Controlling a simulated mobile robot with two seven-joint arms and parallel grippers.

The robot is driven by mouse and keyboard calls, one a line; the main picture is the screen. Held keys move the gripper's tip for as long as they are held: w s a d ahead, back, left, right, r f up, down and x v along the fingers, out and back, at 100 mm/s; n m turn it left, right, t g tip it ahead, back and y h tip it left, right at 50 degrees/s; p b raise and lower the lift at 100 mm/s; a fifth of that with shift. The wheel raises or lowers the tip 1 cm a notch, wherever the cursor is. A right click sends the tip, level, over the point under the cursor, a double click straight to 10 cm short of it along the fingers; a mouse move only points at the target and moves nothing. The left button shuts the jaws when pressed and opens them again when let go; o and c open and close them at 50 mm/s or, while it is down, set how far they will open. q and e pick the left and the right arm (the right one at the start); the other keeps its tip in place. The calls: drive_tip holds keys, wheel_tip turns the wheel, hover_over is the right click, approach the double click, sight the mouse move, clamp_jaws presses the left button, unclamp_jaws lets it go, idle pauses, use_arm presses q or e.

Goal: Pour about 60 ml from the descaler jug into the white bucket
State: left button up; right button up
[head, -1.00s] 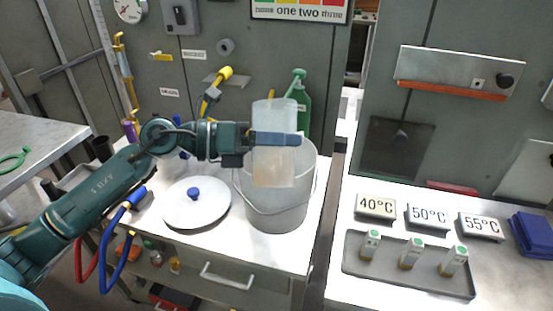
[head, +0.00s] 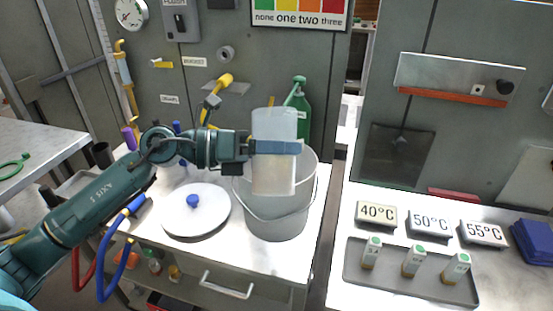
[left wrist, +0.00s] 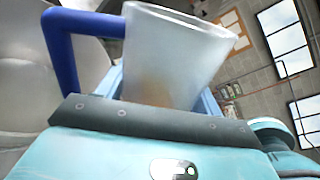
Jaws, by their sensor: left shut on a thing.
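The descaler jug (head: 274,176) is a tall translucent container with a little pale amber liquid low inside. My left gripper (head: 274,147) is shut on its middle and holds it nearly upright. The white bucket (head: 276,222), pale grey with a wire handle, stands on the bench. In the head view the jug overlaps the bucket's mouth; its exact height above the rim is hard to judge. In the left wrist view the jug (left wrist: 178,50) shows its open mouth and a blue handle (left wrist: 68,50). No stream of liquid is visible. My right gripper is not in view.
A white lid (head: 196,214) with a blue knob lies left of the bucket. To the right are temperature signs (head: 430,224) and a grey tray (head: 410,275) with small vials. A drawer handle (head: 226,288) projects below the bench.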

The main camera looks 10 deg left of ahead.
sight(262, 170)
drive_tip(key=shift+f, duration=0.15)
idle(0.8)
